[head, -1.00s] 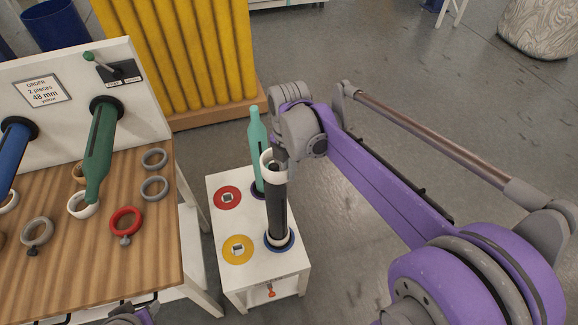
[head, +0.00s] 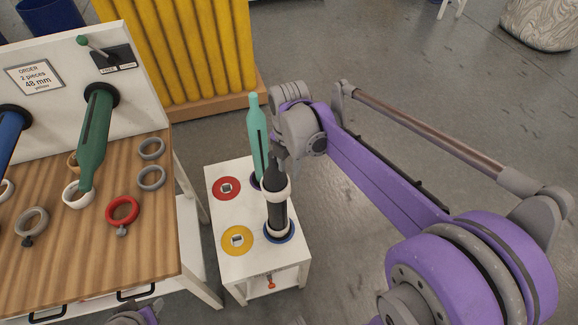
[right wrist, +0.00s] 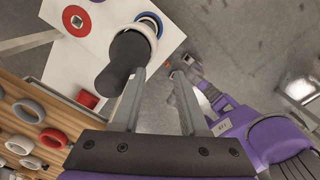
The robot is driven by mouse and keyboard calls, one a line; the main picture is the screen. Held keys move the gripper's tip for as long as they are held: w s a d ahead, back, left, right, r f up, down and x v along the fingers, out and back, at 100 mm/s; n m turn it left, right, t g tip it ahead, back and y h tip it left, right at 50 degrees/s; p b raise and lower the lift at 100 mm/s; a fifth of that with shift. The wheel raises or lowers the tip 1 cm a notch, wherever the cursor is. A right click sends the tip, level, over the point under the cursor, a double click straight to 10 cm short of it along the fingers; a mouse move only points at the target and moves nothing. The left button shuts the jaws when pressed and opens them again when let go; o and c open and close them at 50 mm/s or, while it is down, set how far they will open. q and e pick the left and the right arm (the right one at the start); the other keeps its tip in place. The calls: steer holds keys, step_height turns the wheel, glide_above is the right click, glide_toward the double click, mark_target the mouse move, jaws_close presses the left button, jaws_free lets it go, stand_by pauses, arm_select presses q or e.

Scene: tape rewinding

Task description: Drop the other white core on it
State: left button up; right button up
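A white core (head: 284,194) sits around the dark upright post (head: 276,216), partway down it. The post stands on a blue ring (head: 292,236) on the small white stand. In the right wrist view, a white ring (right wrist: 150,27) also shows around the post (right wrist: 127,56), near the blue ring. My right gripper (head: 277,158) is beside the post's top. Its fingers (right wrist: 158,73) are apart with nothing between them, and the left one is close to the post. Another white core (head: 76,197) is at the lower end of the green arbor on the wooden table.
A teal post (head: 256,135) stands behind the dark one. A red disc (head: 227,188) and a yellow disc (head: 237,240) lie on the stand (head: 222,212). Grey rings (head: 151,178) and a red ring (head: 122,210) lie on the wooden table. Open floor is to the right.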

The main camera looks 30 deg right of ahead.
step_height(320, 180, up, 11)
steer(key=shift+p, duration=0.4)
steer(key=shift+f, duration=0.1)
stand_by(2.0)
